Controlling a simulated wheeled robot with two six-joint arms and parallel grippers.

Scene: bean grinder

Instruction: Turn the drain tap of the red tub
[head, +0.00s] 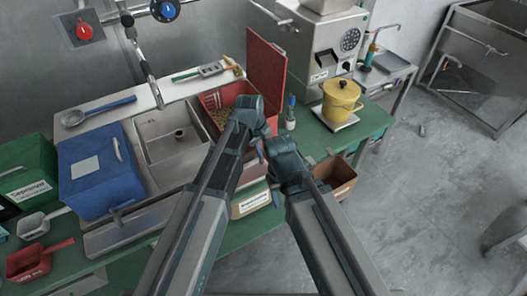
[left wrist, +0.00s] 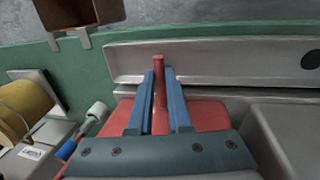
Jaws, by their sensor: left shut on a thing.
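The red tub (head: 212,103) stands in the counter with beans inside, its red lid (head: 265,72) upright. It also shows under my left gripper in the left wrist view (left wrist: 205,117). A slim red handle (left wrist: 159,68), apparently the drain tap's, stands between the blue fingers of my left gripper (left wrist: 160,78), which is shut on it. In the head view my left gripper (head: 261,152) is at the tub's near side, and my own arm hides most of the tap. My right arm is just to the right; its fingers are largely hidden, so their opening cannot be told.
A blue tub (head: 92,180) and a steel sink (head: 172,140) are to the left. A bottle (head: 290,115) and a yellow pot (head: 341,100) on a scale are to the right. A brown bin (head: 338,178) hangs at the bench's front edge. Open floor lies right.

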